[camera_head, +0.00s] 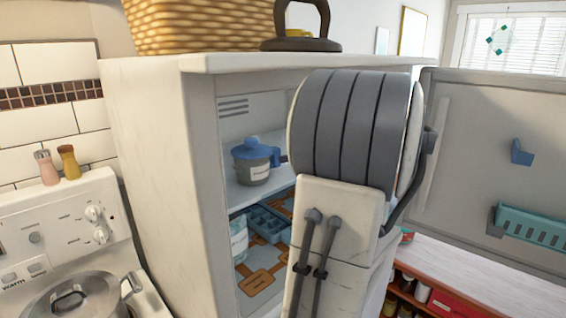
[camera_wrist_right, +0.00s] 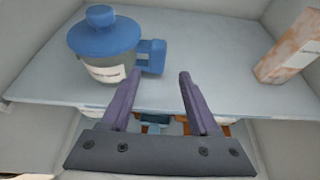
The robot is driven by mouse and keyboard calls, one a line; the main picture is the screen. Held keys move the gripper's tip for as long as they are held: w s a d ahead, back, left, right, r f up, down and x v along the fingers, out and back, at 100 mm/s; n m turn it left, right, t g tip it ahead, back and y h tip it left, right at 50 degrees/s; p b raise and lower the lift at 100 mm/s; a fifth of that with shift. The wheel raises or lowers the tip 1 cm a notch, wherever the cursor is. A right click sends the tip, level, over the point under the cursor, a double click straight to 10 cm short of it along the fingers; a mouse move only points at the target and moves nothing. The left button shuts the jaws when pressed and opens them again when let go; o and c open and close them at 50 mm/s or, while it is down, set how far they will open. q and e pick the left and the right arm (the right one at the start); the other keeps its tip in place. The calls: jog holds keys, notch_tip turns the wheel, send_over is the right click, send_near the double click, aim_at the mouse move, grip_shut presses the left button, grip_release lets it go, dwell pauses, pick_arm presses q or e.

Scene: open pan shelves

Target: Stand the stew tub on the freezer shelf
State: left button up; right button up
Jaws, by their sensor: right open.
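The stew tub (camera_head: 252,170) is grey with a blue lid, a blue side handle and a pale label. It stands upright on the freezer shelf (camera_head: 240,197), in the open freezer. In the right wrist view the tub (camera_wrist_right: 103,68) is on the shelf (camera_wrist_right: 225,92), left of centre, with its handle pointing right. My right gripper (camera_wrist_right: 156,88) is open and empty, its fingers just in front of the handle and apart from the tub. In the head view my right arm hides that gripper. My left gripper is not in view.
A pinkish-brown box (camera_wrist_right: 290,48) stands on the shelf's right side. A blue tray (camera_head: 268,224) and other items fill the space below. The freezer door (camera_head: 470,140) hangs open at right. A basket (camera_head: 195,25) sits on top; a pot (camera_head: 72,298) is on the stove.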

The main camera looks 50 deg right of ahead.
jog(key=v, duration=0.5)
jog(key=shift+b, duration=0.35)
